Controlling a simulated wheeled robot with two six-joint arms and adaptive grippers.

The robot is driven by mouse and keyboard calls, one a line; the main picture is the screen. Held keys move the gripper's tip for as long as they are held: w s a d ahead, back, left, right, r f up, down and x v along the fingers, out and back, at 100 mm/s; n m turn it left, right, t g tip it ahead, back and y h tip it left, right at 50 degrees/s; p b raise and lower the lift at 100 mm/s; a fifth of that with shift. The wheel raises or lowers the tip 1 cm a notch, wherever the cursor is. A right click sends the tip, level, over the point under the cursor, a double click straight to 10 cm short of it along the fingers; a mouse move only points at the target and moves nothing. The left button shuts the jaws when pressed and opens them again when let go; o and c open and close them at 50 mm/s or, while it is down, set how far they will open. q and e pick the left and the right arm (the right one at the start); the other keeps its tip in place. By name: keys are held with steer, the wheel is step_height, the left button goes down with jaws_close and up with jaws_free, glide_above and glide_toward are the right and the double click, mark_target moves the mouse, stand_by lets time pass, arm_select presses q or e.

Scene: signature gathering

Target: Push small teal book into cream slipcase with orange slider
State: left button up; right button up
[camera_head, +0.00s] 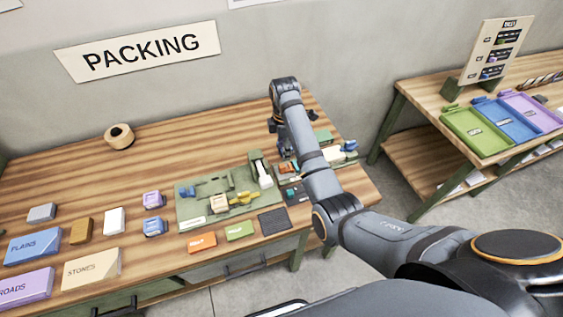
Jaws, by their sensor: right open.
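My right arm comes in from the right, and my right gripper (283,145) hangs over the right part of the packing table, small and partly hidden by my own arm. It is open. Below it is a small orange piece (287,168), which looks like the orange slider. A small teal piece (291,192), perhaps the teal book, lies on a dark base just below the orange piece. A cream block (337,154) shows right of my forearm; I cannot tell whether it is the slipcase. My arm hides part of this area. My left gripper is not in view.
A green fixture board (189,211) with cream, yellow and blue pieces lies left of my arm. A dark mat (274,221), orange card (202,242) and green card (240,231) lie in front. Several books lie left. Coloured trays sit on another table.

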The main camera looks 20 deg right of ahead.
mark_target(282, 165)
steer(key=shift+n, duration=0.5)
steer(key=f, duration=0.3)
steer(key=f+p, duration=0.1)
steer(key=f, duration=0.2)
steer(key=f+p, duration=0.1)
steer(key=f, duration=0.2)
steer(key=shift+w+a, duration=0.2)
steer(key=shift+w, duration=0.05)
jaws_close()
